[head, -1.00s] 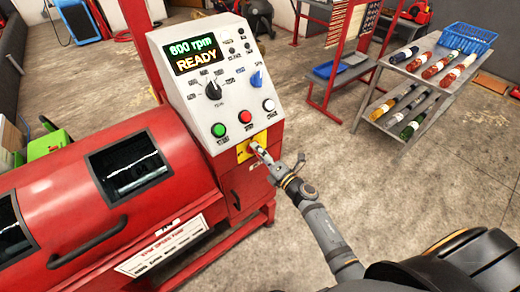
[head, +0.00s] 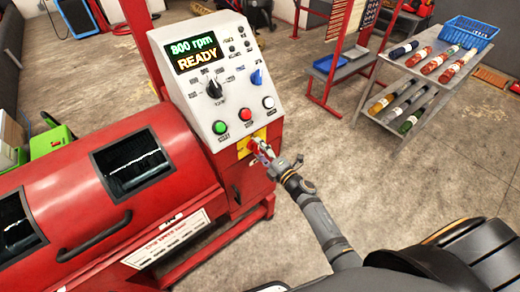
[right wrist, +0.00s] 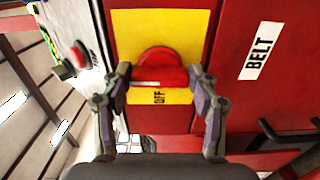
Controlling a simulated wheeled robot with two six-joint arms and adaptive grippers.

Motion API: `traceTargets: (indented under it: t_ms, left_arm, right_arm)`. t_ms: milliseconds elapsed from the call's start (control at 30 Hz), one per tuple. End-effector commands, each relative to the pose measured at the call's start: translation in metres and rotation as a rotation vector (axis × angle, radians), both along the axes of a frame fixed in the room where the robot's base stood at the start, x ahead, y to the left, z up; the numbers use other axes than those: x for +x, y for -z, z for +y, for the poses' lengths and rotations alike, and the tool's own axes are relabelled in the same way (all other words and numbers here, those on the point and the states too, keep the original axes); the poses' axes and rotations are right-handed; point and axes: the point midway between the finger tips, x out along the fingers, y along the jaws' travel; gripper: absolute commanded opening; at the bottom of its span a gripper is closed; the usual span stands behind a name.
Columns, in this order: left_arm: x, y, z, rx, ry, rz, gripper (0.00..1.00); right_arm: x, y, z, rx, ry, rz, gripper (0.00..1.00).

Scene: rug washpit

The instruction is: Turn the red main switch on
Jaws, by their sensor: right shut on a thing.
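The red main switch (right wrist: 160,68) is a red knob on a yellow plate (right wrist: 190,38), with the word OFF in view below it in the right wrist view. In the head view the yellow plate (head: 243,152) sits low on the front of the red machine, under the control panel. My right gripper (head: 262,150) is at the switch there. In the right wrist view my right gripper (right wrist: 163,90) has one finger on each side of the red knob and is shut on it. My left gripper is not in view.
The panel (head: 215,75) carries a display reading READY, a black knob, a blue knob and green, red and white buttons. The red machine (head: 100,190) fills the left. The floor between is clear.

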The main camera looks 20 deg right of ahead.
Motion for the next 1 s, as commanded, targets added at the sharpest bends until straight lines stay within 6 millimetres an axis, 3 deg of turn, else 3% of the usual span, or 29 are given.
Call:
traceTargets:
  t_ms: [133,167,333,700,833,1000]
  left_arm:
    - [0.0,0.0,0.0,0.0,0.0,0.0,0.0]
    - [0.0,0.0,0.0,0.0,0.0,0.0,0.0]
    - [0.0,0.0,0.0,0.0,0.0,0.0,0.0]
    - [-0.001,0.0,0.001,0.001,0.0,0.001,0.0]
    - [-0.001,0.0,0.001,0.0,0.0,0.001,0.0]
    - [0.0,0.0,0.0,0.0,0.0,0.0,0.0]
  right_arm:
    - [0.0,0.001,0.0,0.003,0.001,0.002,0.29]
    - [0.0,0.001,0.0,0.003,0.001,0.002,0.61]
    - [0.0,0.0,0.0,0.002,0.001,0.002,0.83]
    - [-0.005,0.001,-0.002,0.001,0.0,0.001,0.83]
    - [-0.026,0.001,-0.009,-0.001,0.0,0.004,0.83]
    - [-0.066,0.002,-0.024,-0.001,-0.001,0.005,0.83]
